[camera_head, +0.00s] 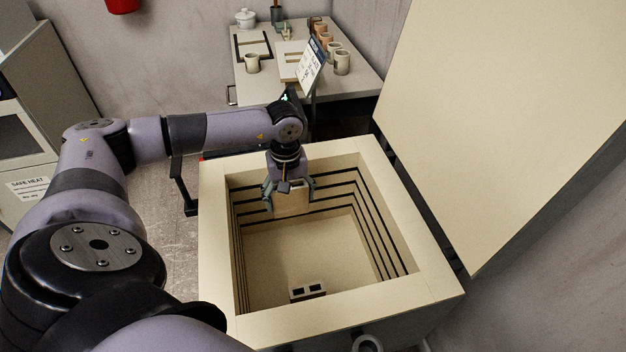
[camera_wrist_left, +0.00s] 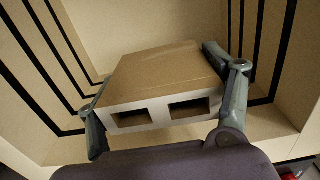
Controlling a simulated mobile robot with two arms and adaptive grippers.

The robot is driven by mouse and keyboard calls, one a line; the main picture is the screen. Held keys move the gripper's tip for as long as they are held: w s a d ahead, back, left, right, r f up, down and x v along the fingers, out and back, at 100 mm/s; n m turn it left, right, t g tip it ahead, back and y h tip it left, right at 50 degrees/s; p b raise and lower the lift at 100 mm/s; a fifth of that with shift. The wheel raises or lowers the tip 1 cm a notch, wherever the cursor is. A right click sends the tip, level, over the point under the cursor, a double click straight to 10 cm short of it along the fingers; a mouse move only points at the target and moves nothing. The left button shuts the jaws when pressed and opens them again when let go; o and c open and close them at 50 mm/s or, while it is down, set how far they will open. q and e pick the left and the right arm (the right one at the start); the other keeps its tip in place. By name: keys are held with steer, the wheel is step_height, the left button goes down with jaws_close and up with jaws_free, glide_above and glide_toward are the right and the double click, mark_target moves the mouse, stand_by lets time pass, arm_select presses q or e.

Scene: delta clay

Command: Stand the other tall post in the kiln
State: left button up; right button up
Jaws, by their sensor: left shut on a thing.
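The kiln (camera_head: 218,275) is an open, cream square box with dark grooves around its inner walls. My left gripper (camera_head: 289,193) points down inside the kiln mouth, near the back wall. It is shut on a tall post (camera_head: 292,205), a tan block with two rectangular holes in its end. In the left wrist view the post (camera_wrist_left: 165,75) sits between the two fingers, hole end towards the wrist. The post looks upright; its lower end is hidden, so I cannot tell whether it touches the floor. Another two-holed post (camera_head: 308,291) stands at the kiln's front wall. My right gripper is not in view.
The kiln lid (camera_head: 500,110) is raised at the right. The middle of the kiln floor (camera_head: 305,250) is clear. Behind the kiln, a table (camera_head: 262,88) holds several cups, a white pot (camera_head: 245,19) and a sign card (camera_head: 312,65). A grey cabinet (camera_head: 30,120) is at the left.

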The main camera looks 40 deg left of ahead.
arm_select(q)
step_height(320, 180, down, 20)
steer(key=shift+w, duration=0.1)
stand_by(0.5)
steer(key=o, duration=1.5)
steer(key=shift+f, duration=0.15)
step_height(320, 180, up, 12)
steer(key=shift+r, duration=0.15)
